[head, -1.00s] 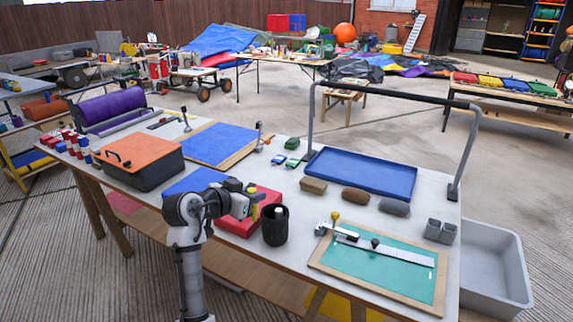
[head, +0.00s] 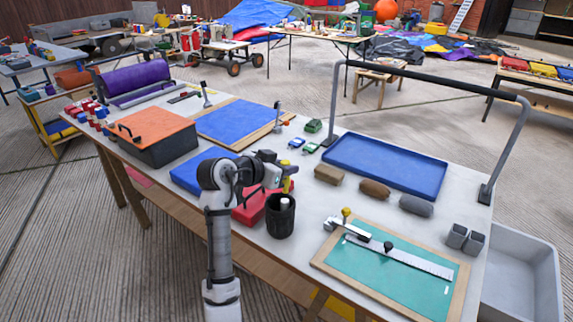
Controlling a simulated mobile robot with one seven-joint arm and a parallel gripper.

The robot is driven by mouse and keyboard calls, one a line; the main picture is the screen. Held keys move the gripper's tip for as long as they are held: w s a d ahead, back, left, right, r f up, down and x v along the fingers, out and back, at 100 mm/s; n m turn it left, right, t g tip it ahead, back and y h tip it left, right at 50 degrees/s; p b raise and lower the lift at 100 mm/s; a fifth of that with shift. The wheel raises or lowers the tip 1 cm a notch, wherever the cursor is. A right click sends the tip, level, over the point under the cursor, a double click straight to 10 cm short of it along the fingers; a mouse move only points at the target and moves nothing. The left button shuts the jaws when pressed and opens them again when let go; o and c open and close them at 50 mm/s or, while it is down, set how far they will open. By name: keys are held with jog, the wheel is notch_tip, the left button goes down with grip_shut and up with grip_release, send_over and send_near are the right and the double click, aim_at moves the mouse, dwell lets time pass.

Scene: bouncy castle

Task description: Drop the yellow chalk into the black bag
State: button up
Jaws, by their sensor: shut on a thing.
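My gripper (head: 283,177) is shut on the yellow chalk (head: 286,186), a small upright yellow piece partly covered by the fingers. A dark, round, open-topped holder, which appears to be the black bag (head: 280,223), stands upright on the worktable. A white stick (head: 284,203) shows at its mouth. In the picture the chalk is just above the bag's far rim. Whether it is directly over the opening is hard to tell.
The worktable (head: 318,238) carries a red block (head: 247,213) left of the bag, a green cutting board (head: 385,268) to its right and a blue tray (head: 385,168) behind. An orange-topped box (head: 152,128) stands left. A metal bar arches over the tray.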

notch_tip(320, 180, down, 4)
jog(key=shift+f+b, duration=0.15)
jog(key=shift+b, duration=1)
jog(key=o, duration=1)
jog(key=shift+o, duration=0.2)
jog(key=b+v, duration=0.2)
jog(key=v, duration=1.1)
jog(key=shift+s+a+b, duration=0.25)
jog(key=shift+s+b, duration=0.05)
jog(key=shift+b, duration=0.1)
